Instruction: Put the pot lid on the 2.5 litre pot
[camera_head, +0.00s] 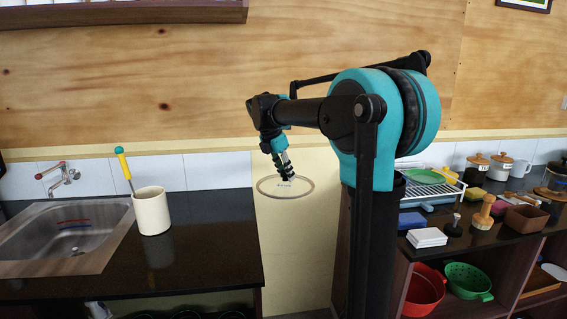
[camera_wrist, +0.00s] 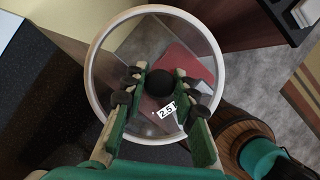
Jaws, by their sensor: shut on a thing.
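The pot lid (camera_head: 262,191) is a round clear glass disc with a pale rim. In the wrist view its rim (camera_wrist: 92,72) fills the middle, with a black knob (camera_wrist: 160,82) and a "2.5" label. My gripper (camera_head: 286,176) is shut on the lid's knob, its fingers (camera_wrist: 158,88) on both sides of it. The lid hangs in the air, roughly level, in the gap to the right of the sink counter. I cannot make out the 2.5 litre pot in either view.
A dark counter (camera_head: 205,235) holds a sink (camera_head: 68,240) and a cream utensil holder (camera_head: 152,211). At right, another counter carries a dish rack (camera_head: 425,190) with a green plate, jars and blocks.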

